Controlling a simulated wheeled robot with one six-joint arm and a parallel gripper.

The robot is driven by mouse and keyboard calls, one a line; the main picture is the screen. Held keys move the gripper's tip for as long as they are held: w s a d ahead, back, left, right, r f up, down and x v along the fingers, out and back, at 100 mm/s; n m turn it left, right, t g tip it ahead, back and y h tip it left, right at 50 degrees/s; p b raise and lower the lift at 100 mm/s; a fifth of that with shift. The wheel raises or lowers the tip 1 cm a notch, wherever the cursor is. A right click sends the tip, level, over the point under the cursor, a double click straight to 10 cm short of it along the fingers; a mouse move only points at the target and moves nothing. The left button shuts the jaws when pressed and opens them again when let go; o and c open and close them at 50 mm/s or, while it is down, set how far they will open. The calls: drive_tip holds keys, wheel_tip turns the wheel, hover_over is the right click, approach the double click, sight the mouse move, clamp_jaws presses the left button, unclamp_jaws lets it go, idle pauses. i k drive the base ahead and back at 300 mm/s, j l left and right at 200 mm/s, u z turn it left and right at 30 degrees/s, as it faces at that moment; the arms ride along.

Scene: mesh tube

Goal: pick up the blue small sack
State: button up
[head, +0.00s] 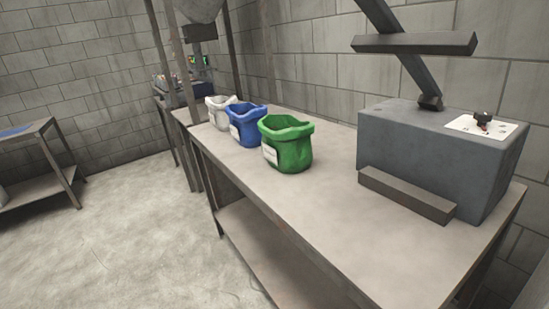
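The blue small sack (247,128) stands upright and open-topped on a long grey bench (330,225). It has a pale label on its left side. It is between a white sack (218,113) behind it and a green sack (286,148) in front of it. The green sack hides a little of its right side. My gripper does not show in the head view.
A grey machine (435,150) with a raised lever arm stands at the bench's near right. A hopper-like device (199,12) hangs at the bench's far end. A side table (25,140) is at the left wall. The floor (130,245) between is clear.

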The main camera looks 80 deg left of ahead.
sight(244, 118)
drive_tip(key=u, duration=1.5)
drive_tip(key=i+j+u, duration=0.35)
drive_tip(key=j, duration=0.15)
drive_tip(key=i+j+u, duration=0.35)
drive_tip(key=k+j, duration=0.05)
drive_tip(key=j, duration=0.1)
